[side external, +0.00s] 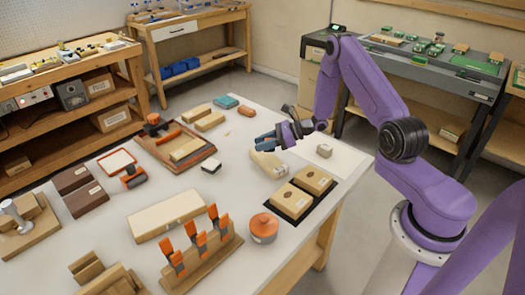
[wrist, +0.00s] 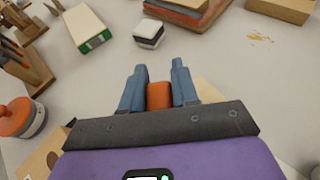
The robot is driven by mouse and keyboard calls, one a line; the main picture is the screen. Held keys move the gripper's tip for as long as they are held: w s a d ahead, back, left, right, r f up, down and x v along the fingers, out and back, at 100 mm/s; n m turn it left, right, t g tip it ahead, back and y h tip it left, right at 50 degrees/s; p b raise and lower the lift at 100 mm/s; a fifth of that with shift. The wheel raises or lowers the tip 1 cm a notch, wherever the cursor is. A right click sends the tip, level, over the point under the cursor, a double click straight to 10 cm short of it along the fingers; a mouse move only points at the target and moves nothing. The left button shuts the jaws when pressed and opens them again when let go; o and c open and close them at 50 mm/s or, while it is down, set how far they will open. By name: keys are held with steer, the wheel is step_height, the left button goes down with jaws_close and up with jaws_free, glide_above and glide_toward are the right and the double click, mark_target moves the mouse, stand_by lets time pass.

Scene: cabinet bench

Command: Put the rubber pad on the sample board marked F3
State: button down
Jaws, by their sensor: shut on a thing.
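My gripper (side external: 262,138) is in the air above the bench, over a pale labelled block (side external: 268,164). In the wrist view its blue fingers (wrist: 159,68) are closed on an orange-brown piece (wrist: 159,95), which may be the rubber pad; I cannot tell for sure. This piece is not clearly visible in the side view. Two tan boards, one nearer (side external: 292,201) and one farther (side external: 314,180), lie on a black mat in front of the gripper. Each has a dark spot and a label. I cannot read F3 on any board.
A small white-and-black block (side external: 211,167) lies left of the gripper; it also shows in the wrist view (wrist: 149,34). An orange round canister (side external: 264,228), a clamp rack (side external: 203,255), a long pale box (side external: 167,215) and a wooden tray (side external: 207,152) stand around. The bench between them is bare.

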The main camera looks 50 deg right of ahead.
mark_target(262, 158)
steer(key=shift+w+f, duration=0.2)
steer(key=shift+f, duration=1.5)
steer(key=shift+f, duration=0.15)
steer(key=c, duration=0.8)
jaws_free()
steer(key=shift+c, duration=0.2)
